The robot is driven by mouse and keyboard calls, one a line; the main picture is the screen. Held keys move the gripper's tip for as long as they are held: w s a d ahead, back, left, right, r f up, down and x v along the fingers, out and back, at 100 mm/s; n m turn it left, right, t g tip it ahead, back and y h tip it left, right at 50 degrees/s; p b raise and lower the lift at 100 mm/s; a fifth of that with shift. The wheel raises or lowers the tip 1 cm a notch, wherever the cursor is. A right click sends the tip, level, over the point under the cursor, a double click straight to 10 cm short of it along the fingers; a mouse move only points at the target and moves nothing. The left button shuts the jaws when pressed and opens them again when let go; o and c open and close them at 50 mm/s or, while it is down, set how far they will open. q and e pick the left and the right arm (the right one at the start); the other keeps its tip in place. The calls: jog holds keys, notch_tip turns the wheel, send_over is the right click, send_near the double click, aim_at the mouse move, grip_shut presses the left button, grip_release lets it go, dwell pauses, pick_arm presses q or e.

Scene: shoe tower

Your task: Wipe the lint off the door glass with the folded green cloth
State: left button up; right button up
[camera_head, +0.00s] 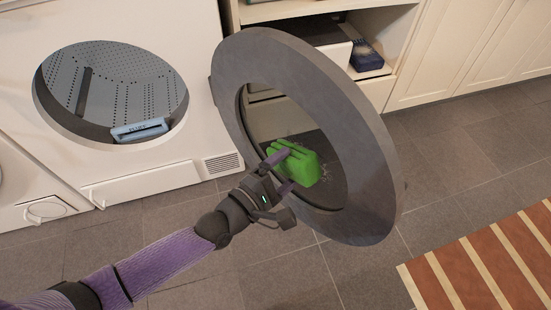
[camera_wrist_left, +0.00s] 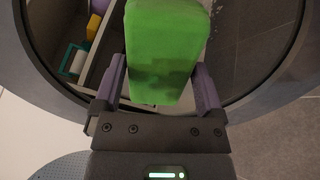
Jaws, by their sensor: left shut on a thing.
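The round door (camera_head: 352,120) stands open in the middle of the head view, a wide grey ring around dark glass (camera_head: 318,205). My left gripper (camera_head: 283,172) is shut on the folded green cloth (camera_head: 306,168) and holds it at the glass. In the left wrist view the cloth (camera_wrist_left: 165,45) sits between the two fingers. Pale lint (camera_head: 325,172) shows on the glass at the cloth's right edge, and specks of lint (camera_wrist_left: 222,18) show beside the cloth in the wrist view. Whether the cloth touches the glass is hard to tell. The right gripper is not in view.
The dryer (camera_head: 110,165) with its open drum (camera_head: 115,85) is at the left; a blue-grey lint filter (camera_head: 140,129) sits at the opening's lower rim. Shelves (camera_head: 385,85) with a dark blue item (camera_head: 366,56) stand behind the door. A striped mat (camera_head: 490,262) lies on the tiled floor at right.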

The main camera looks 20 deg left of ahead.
aim_at(302, 183)
pick_arm(q)
jog(key=shift+s+d+r+p, duration=0.1)
jog(key=shift+s+d+p, duration=0.25)
jog(key=shift+d, duration=0.35)
jog(key=shift+s+d+p, duration=0.15)
jog(key=shift+s+d, duration=0.25)
jog(key=shift+d, duration=0.3)
jog(key=shift+s+d+p, duration=0.25)
jog(key=shift+s+d, duration=0.25)
jog(key=shift+d, duration=0.4)
jog(key=shift+s+d+p, duration=0.2)
jog(key=shift+s+d, duration=0.25)
jog(key=shift+d, duration=0.4)
jog(key=shift+s+d, duration=0.1)
grip_shut()
jog(key=shift+f, duration=0.2)
jog(key=shift+w+a+f+b, duration=0.1)
jog(key=shift+w+a+b, duration=0.5)
jog(key=shift+a, duration=0.45)
jog(key=shift+w+a, duration=0.3)
jog(key=shift+a, duration=0.1)
jog(key=w+a+b, duration=0.2)
jog(key=w+a, duration=0.2)
jog(key=a, duration=0.2)
jog(key=shift+a+r+b, duration=0.2)
jog(key=shift+a+b, duration=0.05)
jog(key=shift+b, duration=0.05)
